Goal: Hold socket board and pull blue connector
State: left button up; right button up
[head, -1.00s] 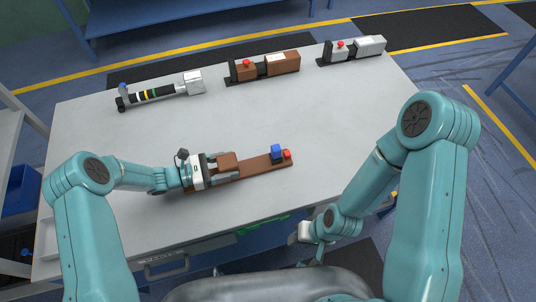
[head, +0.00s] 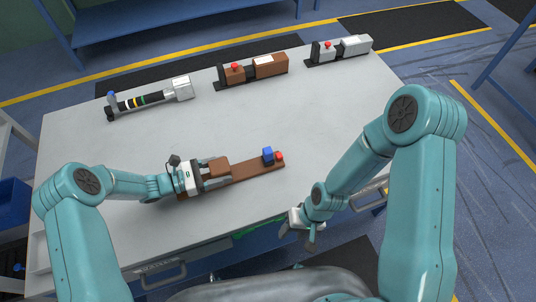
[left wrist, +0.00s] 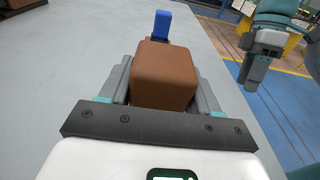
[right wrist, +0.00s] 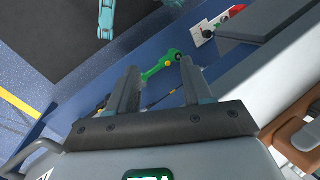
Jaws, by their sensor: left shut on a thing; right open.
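The brown socket board (head: 245,172) lies on the grey table near its front edge. A brown block (head: 217,168) stands on its left part, and my left gripper (head: 213,172) is shut on that block. The block also fills the space between the fingers in the left wrist view (left wrist: 166,75). The blue connector (head: 267,155) stands upright near the board's right end, beside a red knob (head: 279,156). The connector shows beyond the block in the left wrist view (left wrist: 162,24). My right gripper (head: 300,232) is open and empty, off the table's front edge.
At the back of the table (head: 130,135) stand a striped cylinder device (head: 140,102), a brown device with a red button (head: 252,70) and a grey one (head: 340,50). The table right of the board is clear. A green tool (right wrist: 160,68) lies below in the right wrist view.

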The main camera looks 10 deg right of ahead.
aim_at(268, 150)
jog(key=w+r+g, duration=0.1)
jog(key=w+r, duration=0.1)
jog(key=w+d+r+n+g+h, duration=0.1)
jog(key=w+r, duration=0.1)
jog(key=w, duration=0.1)
jog(key=w+d+r+g+h, duration=0.1)
jog(key=w+r, duration=0.1)
jog(key=r, duration=0.1)
jog(key=shift+w+d, duration=0.25)
jog(key=shift+w, duration=0.1)
jog(key=shift+n+h, duration=0.4)
jog(key=shift+h, duration=0.1)
jog(key=w, duration=0.1)
jog(key=w+r, duration=0.2)
jog(key=shift+w+a+r, duration=0.15)
jog(key=shift+w+r, duration=0.1)
jog(key=shift+w, duration=0.05)
jog(key=w+a+r+t, duration=0.1)
jog(key=w+a+r, duration=0.1)
jog(key=w, duration=0.1)
jog(key=w+a+r+n+t, duration=0.1)
jog(key=w+a+r, duration=0.1)
jog(key=w+r, duration=0.1)
jog(key=w+a+r+n+t+h, duration=0.1)
jog(key=w+a+r+t, duration=0.1)
jog(key=w, duration=0.3)
jog(key=shift+w+r, duration=0.2)
jog(key=shift+r, duration=0.45)
notch_tip(268, 150, down, 9)
jog(key=shift+r, duration=0.1)
